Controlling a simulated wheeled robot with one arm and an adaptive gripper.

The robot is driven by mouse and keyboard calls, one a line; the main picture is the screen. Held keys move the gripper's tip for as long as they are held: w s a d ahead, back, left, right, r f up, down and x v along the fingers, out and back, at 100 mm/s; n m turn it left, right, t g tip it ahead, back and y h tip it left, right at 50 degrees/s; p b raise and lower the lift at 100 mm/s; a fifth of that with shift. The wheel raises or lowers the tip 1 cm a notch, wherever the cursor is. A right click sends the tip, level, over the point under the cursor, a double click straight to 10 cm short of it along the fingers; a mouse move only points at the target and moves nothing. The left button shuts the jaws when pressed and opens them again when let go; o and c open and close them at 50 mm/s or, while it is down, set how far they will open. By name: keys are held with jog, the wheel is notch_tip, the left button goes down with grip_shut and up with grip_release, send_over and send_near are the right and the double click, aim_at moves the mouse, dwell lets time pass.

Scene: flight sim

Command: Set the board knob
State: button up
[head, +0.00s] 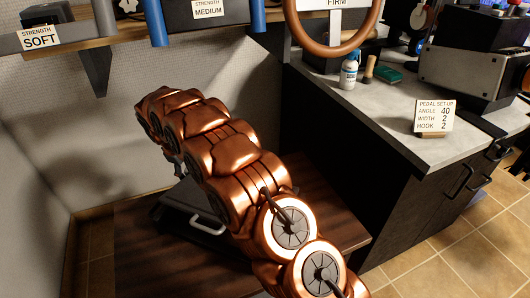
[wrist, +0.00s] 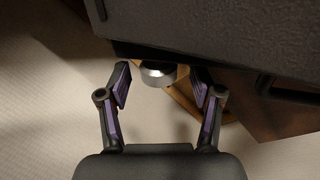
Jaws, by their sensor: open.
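A round metallic knob (wrist: 158,73) shows in the wrist view, on the lower edge of a large dark grey body (wrist: 230,35) that looks like the board. My gripper (wrist: 163,82) is open, with one finger to the left of the knob and one to the right. The knob sits between the fingertips with room on both sides, and I see no clear contact. In the head view my copper arm hides the gripper and the knob. A dark flat unit with a grey handle (head: 207,225) shows partly behind the arm, on a brown wooden platform (head: 150,270).
A counter (head: 390,115) stands to the right, with a bottle (head: 349,72) and a card reading angle 40, width 2, hook 2 (head: 434,116). A shelf (head: 110,40) with strength labels is at upper left. Tiled floor at lower right is clear.

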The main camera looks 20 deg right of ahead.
jog(key=p+v, duration=0.2)
jog(key=v, duration=0.5)
jog(key=shift+m+g+h, duration=0.3)
jog(key=shift+m+h, duration=0.2)
jog(key=shift+m, duration=0.1)
jog(key=s+d+r, duration=0.1)
jog(key=d, duration=0.2)
jog(key=s+d+b, duration=0.1)
jog(key=d, duration=0.3)
jog(key=s+d+r+b, duration=0.1)
jog(key=s+d, duration=0.1)
jog(key=d, duration=0.2)
jog(key=shift+d+r, duration=0.15)
jog(key=shift+r, duration=0.25)
jog(key=s+d+r+m+g+h+b, duration=0.1)
jog(key=s+d+r, duration=0.2)
jog(key=s+d, duration=0.6)
jog(key=shift+s+d+r+m+b, duration=0.3)
jog(key=shift+d+r+m, duration=0.1)
jog(key=shift+d, duration=1.2)
